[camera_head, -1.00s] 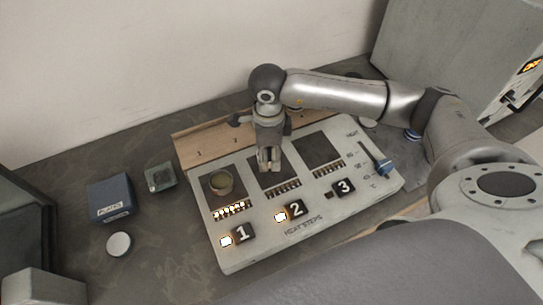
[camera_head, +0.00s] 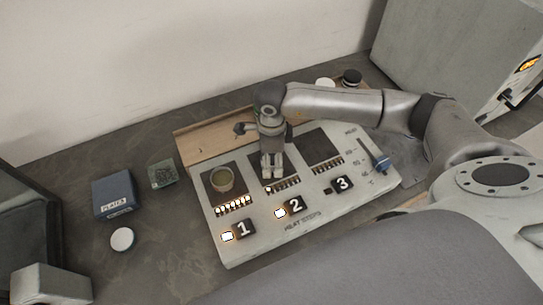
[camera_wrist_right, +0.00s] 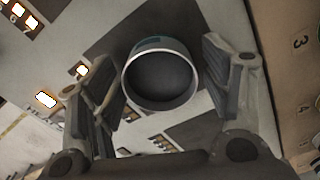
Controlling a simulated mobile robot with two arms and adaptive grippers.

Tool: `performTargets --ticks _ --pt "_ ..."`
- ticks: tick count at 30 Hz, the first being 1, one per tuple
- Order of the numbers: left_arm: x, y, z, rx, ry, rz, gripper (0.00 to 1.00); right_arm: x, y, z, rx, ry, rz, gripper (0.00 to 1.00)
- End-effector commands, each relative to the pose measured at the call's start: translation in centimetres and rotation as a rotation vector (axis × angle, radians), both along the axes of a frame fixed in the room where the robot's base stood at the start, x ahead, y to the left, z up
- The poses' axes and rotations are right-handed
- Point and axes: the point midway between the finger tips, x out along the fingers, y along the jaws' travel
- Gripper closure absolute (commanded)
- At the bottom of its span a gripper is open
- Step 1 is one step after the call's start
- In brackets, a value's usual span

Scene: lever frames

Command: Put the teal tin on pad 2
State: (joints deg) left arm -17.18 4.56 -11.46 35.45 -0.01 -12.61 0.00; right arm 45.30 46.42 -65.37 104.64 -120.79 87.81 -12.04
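The teal tin (camera_wrist_right: 160,80) is round and open-topped, with a dark inside and a teal strip of outer wall. It sits between the two fingers of my right gripper (camera_wrist_right: 164,85) in the right wrist view. In the head view my right gripper (camera_head: 272,172) points down over pad 2 (camera_head: 284,186), the middle dark square of the panel, and hides the tin. I cannot tell whether the tin's base touches the pad. My left gripper is not in view.
Another open tin (camera_head: 222,180) with olive contents stands on pad 1 (camera_head: 211,192). Pad 3 (camera_head: 322,146) looks empty. A blue box (camera_head: 114,194), a green glassy block (camera_head: 162,174) and a white disc (camera_head: 122,239) lie left of the panel (camera_head: 262,236). A blue-handled slider (camera_head: 382,164) is at its right.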

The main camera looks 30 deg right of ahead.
Motion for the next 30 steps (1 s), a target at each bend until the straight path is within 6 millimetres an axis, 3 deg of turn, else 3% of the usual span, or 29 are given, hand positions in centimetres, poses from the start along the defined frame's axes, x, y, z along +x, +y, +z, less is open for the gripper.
performTargets --ticks 9,11,24,30 --pt "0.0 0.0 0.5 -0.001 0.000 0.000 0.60 0.0 0.0 0.5 0.000 0.000 0.000 0.29" --pt "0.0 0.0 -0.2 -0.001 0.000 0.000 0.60 0.1 0.0 1.0 0.001 -0.003 0.001 0.29" --pt "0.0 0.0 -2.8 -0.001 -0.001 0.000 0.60 0.1 0.0 9.9 0.000 -0.004 0.002 0.29" --pt "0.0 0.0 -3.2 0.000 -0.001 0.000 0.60 0.0 0.0 11.9 0.000 -0.001 0.000 0.29"
